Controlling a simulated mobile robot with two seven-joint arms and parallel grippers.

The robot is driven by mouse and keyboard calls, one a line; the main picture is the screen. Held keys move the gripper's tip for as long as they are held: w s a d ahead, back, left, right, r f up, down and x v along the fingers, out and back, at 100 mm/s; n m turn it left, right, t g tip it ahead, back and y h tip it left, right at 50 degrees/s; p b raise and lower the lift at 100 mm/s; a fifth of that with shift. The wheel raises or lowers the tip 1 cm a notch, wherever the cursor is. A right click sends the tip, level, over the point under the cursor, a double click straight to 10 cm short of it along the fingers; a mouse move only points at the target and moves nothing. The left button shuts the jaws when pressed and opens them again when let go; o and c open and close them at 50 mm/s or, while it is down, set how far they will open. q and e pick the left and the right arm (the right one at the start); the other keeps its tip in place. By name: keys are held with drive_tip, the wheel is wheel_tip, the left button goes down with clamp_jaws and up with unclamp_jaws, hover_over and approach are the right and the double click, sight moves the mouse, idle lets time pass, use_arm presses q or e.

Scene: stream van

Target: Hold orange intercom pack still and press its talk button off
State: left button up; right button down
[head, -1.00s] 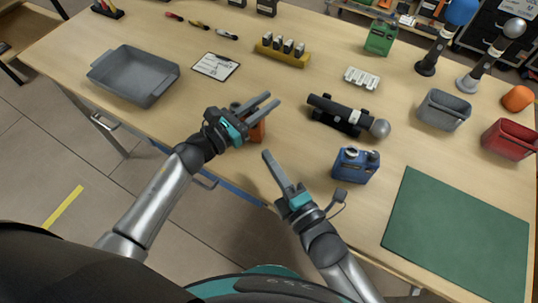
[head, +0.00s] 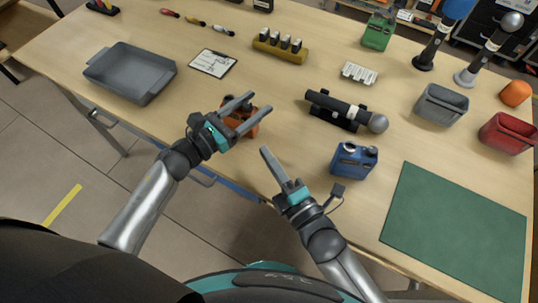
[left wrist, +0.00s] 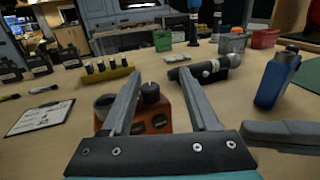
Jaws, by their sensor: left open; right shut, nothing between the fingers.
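The orange intercom pack (head: 247,124) stands on the table near its front edge, partly hidden behind my left gripper in the head view. In the left wrist view the orange pack (left wrist: 158,124) shows between and beyond the fingers, with dark round knobs on top. My left gripper (head: 246,110) is open, its two fingers pointing at the pack; whether they touch it I cannot tell. My right gripper (head: 267,152) is shut and empty, in front of the pack and to its right, apart from it. The talk button's state cannot be made out.
A blue pack (head: 354,161) stands to the right, near a green mat (head: 456,226). A microphone (head: 345,110) lies in a black cradle behind. A grey tray (head: 130,73) and a clipboard (head: 213,63) are at left. Grey (head: 441,108) and red bins (head: 508,134) stand right.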

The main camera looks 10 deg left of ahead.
use_arm(q)
drive_tip(key=v, duration=0.9)
